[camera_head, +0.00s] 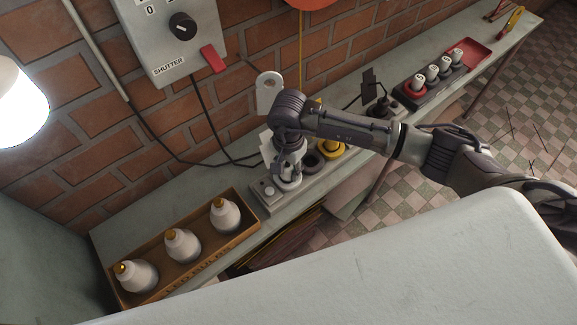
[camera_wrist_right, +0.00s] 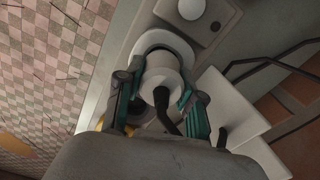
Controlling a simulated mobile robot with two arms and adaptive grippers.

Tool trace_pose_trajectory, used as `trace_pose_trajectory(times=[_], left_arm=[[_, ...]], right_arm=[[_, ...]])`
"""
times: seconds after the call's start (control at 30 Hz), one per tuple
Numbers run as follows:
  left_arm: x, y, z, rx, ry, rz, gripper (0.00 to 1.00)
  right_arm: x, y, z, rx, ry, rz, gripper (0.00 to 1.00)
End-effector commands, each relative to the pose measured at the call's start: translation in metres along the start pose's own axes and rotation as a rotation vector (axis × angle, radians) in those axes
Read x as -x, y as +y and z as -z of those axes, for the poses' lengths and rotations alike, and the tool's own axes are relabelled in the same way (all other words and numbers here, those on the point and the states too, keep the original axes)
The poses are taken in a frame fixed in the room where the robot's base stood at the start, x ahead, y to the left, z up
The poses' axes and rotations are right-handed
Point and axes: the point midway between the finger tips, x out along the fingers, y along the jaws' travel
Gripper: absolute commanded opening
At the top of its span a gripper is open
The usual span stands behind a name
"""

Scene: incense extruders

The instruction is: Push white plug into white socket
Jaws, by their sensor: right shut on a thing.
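The white plug (camera_wrist_right: 160,72), with a dark cable at its near end, is between the fingers of my right gripper (camera_wrist_right: 158,100) in the right wrist view. The gripper is shut on it. The white socket (camera_wrist_right: 165,40) shows as a pale ring just beyond the plug and lines up with it; I cannot tell how deep the plug sits. In the head view my right gripper (camera_head: 290,168) points down at the white socket (camera_head: 289,184) on the grey socket strip (camera_head: 272,204), and mostly hides the plug. My left gripper is not in view.
A dark socket (camera_head: 312,159) and a yellow one (camera_head: 331,147) stand along the strip. A wooden crate (camera_head: 190,262) with white bottles is at the left. A shutter switch box (camera_head: 172,40) is on the brick wall. A rack (camera_head: 432,88) with white-topped pieces stands farther right.

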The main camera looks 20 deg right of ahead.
Motion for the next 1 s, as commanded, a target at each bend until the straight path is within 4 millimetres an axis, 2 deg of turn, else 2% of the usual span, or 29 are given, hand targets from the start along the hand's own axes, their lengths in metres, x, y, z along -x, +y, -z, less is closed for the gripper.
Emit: trace_pose_trajectory(times=[0.13,0.17,0.33,0.77,0.87,1.0], left_arm=[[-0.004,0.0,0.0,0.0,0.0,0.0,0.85],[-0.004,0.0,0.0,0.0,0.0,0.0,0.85],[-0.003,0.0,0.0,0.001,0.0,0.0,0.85],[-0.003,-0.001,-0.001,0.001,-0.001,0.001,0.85],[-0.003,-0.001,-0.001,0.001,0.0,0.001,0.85],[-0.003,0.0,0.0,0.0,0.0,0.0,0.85]], right_arm=[[-0.004,0.0,0.0,0.0,0.0,0.0,0.03],[-0.004,0.0,0.0,0.0,0.0,0.0,0.39],[-0.003,0.0,0.0,0.0,0.0,-0.001,0.67],[0.003,-0.001,0.0,0.0,0.0,0.003,0.67],[0.016,-0.001,0.001,0.001,0.001,0.005,0.67],[0.045,-0.001,0.001,0.001,0.002,0.006,0.67]])
